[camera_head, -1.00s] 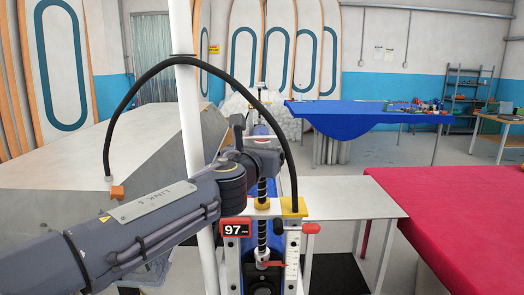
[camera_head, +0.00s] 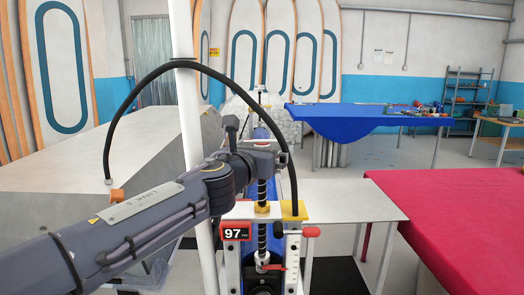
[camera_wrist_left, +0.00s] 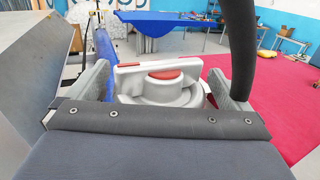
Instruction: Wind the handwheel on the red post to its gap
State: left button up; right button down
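A pale grey handwheel (camera_wrist_left: 160,92) with a red centre cap and a red-tipped bar sits between the fingers of my left gripper (camera_wrist_left: 163,82) in the left wrist view. The fingers stand apart on either side of it; I cannot tell whether they touch it. In the head view my left arm crosses in front of the post, and the handwheel and fingertips cannot be made out. The post frame has a red sign reading 97 (camera_head: 236,231), a threaded rod (camera_head: 262,234), a yellow block (camera_head: 293,210) and a red knob (camera_head: 311,231). My right gripper is not in view.
A black hose (camera_head: 150,72) arches over my left arm to the yellow block. A white pole (camera_head: 188,115) stands just left of the post. A white table (camera_head: 350,200) and a red-covered table (camera_head: 455,215) are at the right. A blue-draped table (camera_head: 365,115) stands behind.

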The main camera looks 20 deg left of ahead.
pick_arm(q)
jog(key=shift+s+f, duration=0.1)
jog(key=s, duration=0.7)
jog(key=shift+s+a, duration=0.3)
jog(key=shift+a, duration=0.15)
